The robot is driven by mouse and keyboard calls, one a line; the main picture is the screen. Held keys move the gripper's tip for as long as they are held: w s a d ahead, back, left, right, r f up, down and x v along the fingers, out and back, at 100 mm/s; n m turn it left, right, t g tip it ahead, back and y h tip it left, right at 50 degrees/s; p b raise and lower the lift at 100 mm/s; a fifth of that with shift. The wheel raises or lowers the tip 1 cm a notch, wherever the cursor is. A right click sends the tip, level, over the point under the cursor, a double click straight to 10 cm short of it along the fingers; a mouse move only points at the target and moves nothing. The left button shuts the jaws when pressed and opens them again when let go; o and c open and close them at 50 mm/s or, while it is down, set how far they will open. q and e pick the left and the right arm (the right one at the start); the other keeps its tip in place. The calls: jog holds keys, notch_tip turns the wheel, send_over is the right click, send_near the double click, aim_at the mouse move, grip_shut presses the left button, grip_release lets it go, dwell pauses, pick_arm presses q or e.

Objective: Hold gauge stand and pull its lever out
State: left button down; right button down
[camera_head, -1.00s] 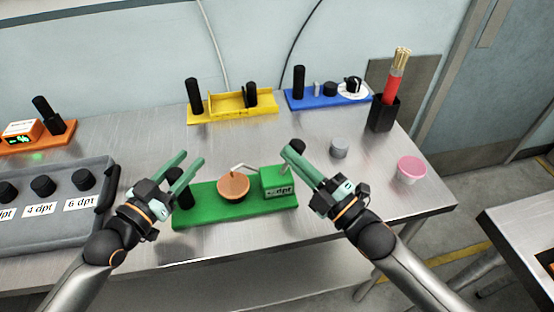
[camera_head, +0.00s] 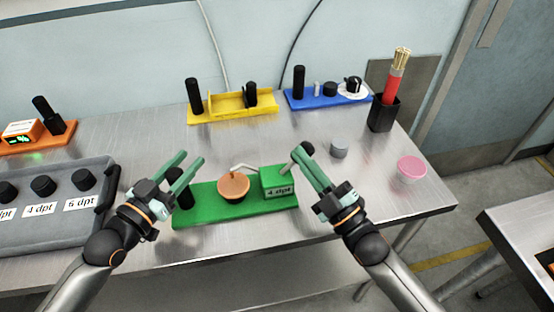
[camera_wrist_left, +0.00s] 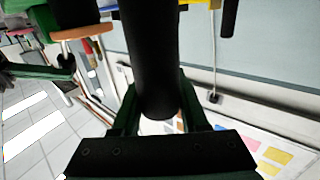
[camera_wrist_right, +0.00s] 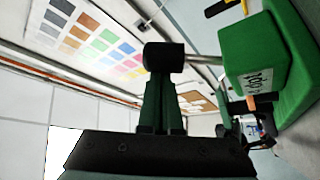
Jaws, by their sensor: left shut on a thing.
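The green gauge stand (camera_head: 222,208) lies near the table's front edge. It bears a round orange-brown dial (camera_head: 233,186), a green block (camera_head: 279,182) labelled "4 dpt", and a black post (camera_wrist_left: 153,60) at its left end. My left gripper (camera_head: 186,176) is shut on this post, which stands between its fingers in the left wrist view. The lever, a silver rod with a black knob (camera_wrist_right: 163,57), sticks out of the block's right side. My right gripper (camera_head: 302,155) is at the knob, its fingers close together and apparently closed on it; the fingertips are partly hidden.
A grey tray (camera_head: 60,232) with black knobs stands at left, beside an orange unit (camera_head: 60,139). Yellow (camera_head: 232,114) and blue (camera_head: 325,99) stands are at the back.

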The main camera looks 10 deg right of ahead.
jog(key=s+d+f, duration=0.1)
jog(key=s, duration=0.8)
jog(key=shift+s+d, duration=0.15)
jog(key=shift+d, duration=0.05)
dwell(0.4)
pick_arm(q)
jog(key=shift+c, duration=1.7)
grip_release()
